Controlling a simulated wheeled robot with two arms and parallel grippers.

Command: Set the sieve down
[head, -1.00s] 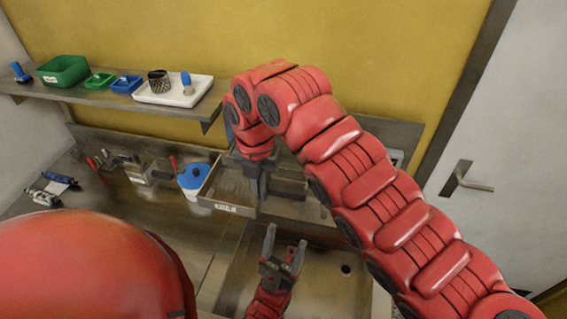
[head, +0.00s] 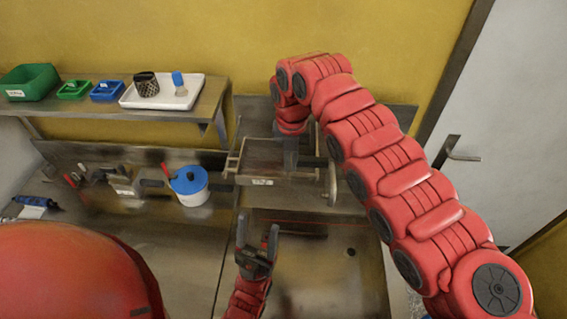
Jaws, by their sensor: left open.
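I take the labelled rectangular frame (head: 262,182) in the head view as the sieve. It is held level over the back of the counter, right of the blue-lidded pot. My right gripper (head: 291,160) points down at it from above and appears shut on it. The fingertips are partly hidden against the dark frame. I cannot tell whether its underside touches anything. My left gripper (head: 258,240) is open and empty, fingers pointing up the picture, over the left side of the sink and in front of the frame.
A blue-lidded pot (head: 188,184) stands left of the frame. A round wheel-like part (head: 332,182) is at the frame's right. The sink (head: 320,270) lies in front. A shelf (head: 100,125) above holds bins and a white tray (head: 187,100). Bare counter (head: 170,240) is at left.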

